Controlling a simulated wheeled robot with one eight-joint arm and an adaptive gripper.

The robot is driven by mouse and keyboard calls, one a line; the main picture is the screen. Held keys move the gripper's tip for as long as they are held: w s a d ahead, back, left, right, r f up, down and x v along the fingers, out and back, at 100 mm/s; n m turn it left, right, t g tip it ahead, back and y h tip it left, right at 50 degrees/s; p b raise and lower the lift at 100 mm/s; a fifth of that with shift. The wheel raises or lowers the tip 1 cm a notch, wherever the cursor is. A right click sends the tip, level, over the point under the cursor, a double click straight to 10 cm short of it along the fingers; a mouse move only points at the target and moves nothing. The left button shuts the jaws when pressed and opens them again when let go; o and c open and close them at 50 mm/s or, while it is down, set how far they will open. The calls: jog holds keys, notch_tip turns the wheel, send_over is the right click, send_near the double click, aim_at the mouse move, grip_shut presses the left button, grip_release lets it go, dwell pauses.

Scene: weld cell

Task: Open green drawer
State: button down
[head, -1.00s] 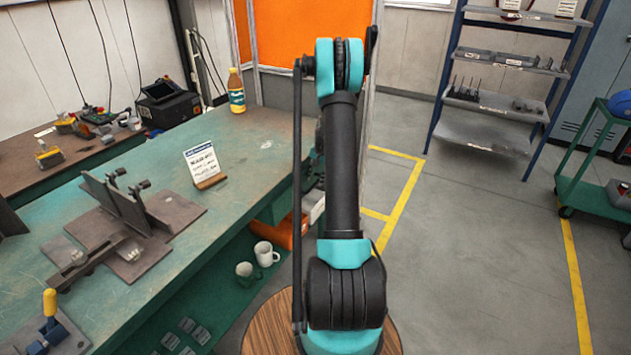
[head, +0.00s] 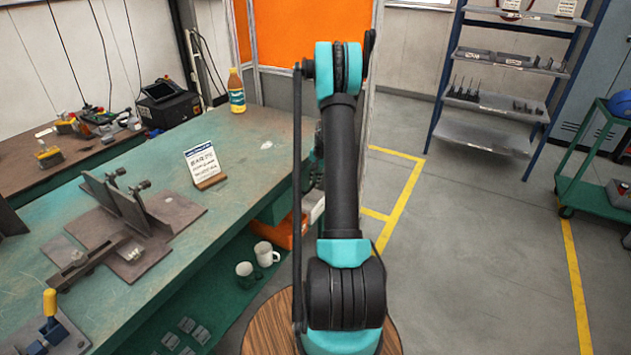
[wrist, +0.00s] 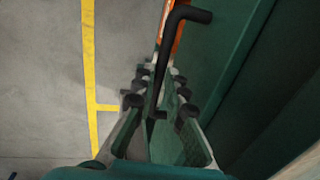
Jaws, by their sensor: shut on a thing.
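The green drawer (head: 272,208) shows under the bench's right end in the head view, partly behind my arm. It seems to stand out a little from the bench. In the wrist view, its dark green front (wrist: 222,55) fills the right side. A black bent bar handle (wrist: 172,28) reaches from the front and runs down between my fingers. My gripper (wrist: 159,92) is shut on this handle. In the head view my arm hides most of the gripper and the handle.
An orange drawer (head: 284,233) sits just below the green one. The green workbench (head: 155,235) carries a fixture (head: 130,225), a sign card (head: 203,163) and a bottle (head: 236,92). Two mugs (head: 265,254) stand on the lower shelf. Floor to the right is clear up to a shelf rack (head: 490,105).

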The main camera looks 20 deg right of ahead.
jog(key=s+d, duration=0.9)
jog(key=s, duration=0.2)
jog(key=s+d, duration=0.9)
jog(key=s, duration=0.3)
jog(key=c, duration=1.6)
grip_release()
jog(key=shift+o, duration=0.2)
jog(key=shift+r, duration=0.1)
notch_tip(320, 180, up, 12)
jog(key=s+d, duration=0.1)
jog(key=shift+s+d+f, duration=0.2)
jog(key=shift+s, duration=0.2)
